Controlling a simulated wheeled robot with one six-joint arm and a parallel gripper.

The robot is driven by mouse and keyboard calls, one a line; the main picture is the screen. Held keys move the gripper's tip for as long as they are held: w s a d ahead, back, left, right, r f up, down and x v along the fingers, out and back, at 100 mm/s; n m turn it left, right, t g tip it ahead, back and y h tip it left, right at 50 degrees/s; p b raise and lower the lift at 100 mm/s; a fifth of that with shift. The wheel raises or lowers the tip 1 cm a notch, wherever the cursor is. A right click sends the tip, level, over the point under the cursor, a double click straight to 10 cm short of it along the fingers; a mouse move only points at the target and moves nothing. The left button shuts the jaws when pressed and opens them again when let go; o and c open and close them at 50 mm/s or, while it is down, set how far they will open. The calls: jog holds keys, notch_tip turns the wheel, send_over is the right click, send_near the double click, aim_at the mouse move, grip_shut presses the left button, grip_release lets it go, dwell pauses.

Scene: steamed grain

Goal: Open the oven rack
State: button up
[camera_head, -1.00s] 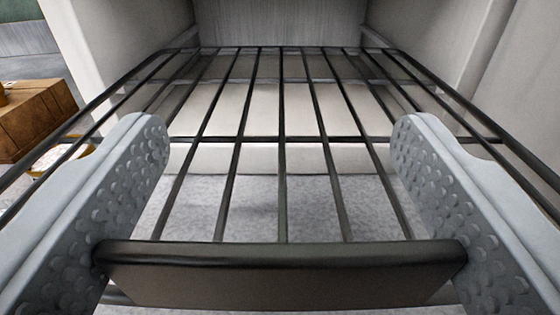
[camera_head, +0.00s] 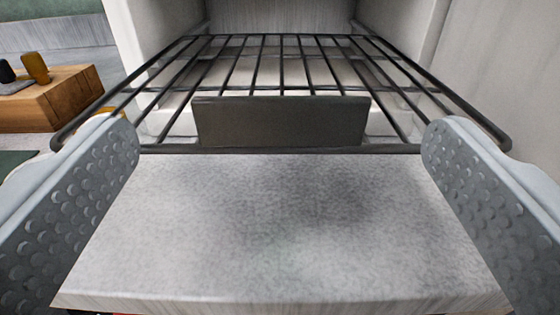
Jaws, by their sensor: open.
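The oven rack (camera_head: 284,82) is a dark wire grid that sticks out of the pale oven cavity (camera_head: 285,16) toward me. A flat dark front plate (camera_head: 280,122) stands upright at the middle of its front edge. My gripper (camera_head: 280,150) is open and empty. Its two dimpled grey fingers are spread at the left and right of the picture, with the plate between and beyond them. The fingertips overlap the rack's front corners in the picture; I cannot tell whether they touch. The back end of the rack lies inside the cavity.
A pale grey speckled surface (camera_head: 280,225) lies below and in front of the rack, bare in view. A wooden block (camera_head: 55,98) with small dark and yellow items on it stands at the left. The oven's side walls flank the rack.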

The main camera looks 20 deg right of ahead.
jog(key=v, duration=1)
jog(key=s+d+r+n+t+y, duration=0.15)
jog(key=s+r+y, duration=0.25)
jog(key=r, duration=0.4)
jog(key=s+d+r+n, duration=0.1)
jog(key=s+d, duration=0.3)
jog(key=s, duration=0.4)
jog(key=s+d+r+n+g+y, duration=0.1)
jog(key=s+d+r, duration=0.3)
jog(key=s, duration=0.5)
jog(key=shift+s+y, duration=0.3)
jog(key=shift+s, duration=0.05)
